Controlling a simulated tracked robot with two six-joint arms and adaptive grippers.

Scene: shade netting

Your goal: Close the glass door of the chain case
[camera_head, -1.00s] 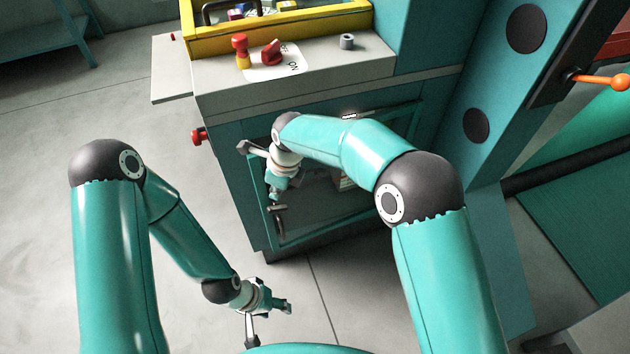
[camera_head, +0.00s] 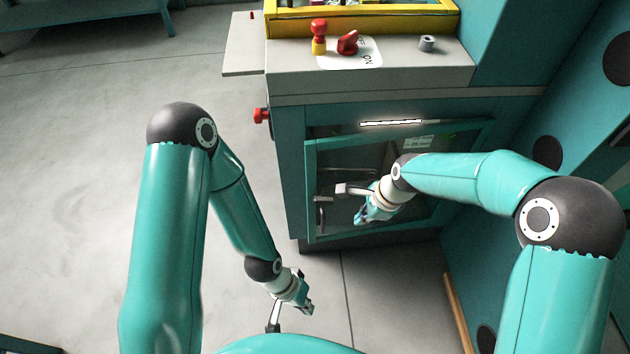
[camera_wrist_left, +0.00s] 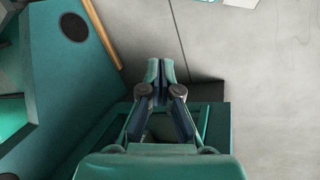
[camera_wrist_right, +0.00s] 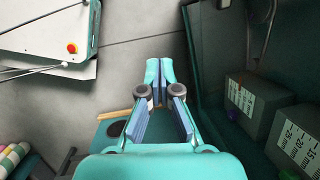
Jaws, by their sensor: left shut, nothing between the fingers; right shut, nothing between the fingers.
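The chain case is a teal cabinet (camera_head: 287,165). Its glass door (camera_head: 309,190) has a teal frame and a dark handle (camera_head: 320,214) near its left edge. The door seems ajar, with a dark lit gap above its top bar; how far it stands open is hard to tell. My right gripper (camera_head: 362,216) is shut and empty, in front of the glass, right of the handle. It also shows in the right wrist view (camera_wrist_right: 160,72), left of a dark interior. My left gripper (camera_head: 309,308) is shut and empty, low over the floor, apart from the case. It also shows in the left wrist view (camera_wrist_left: 160,70).
The grey top (camera_head: 300,84) of the cabinet carries a red knob (camera_head: 348,42) and a yellow-rimmed tray (camera_head: 290,22). A red button (camera_head: 261,115) sticks out at its left side. Grey marked blocks (camera_wrist_right: 257,103) show in the right wrist view. The floor at left is clear.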

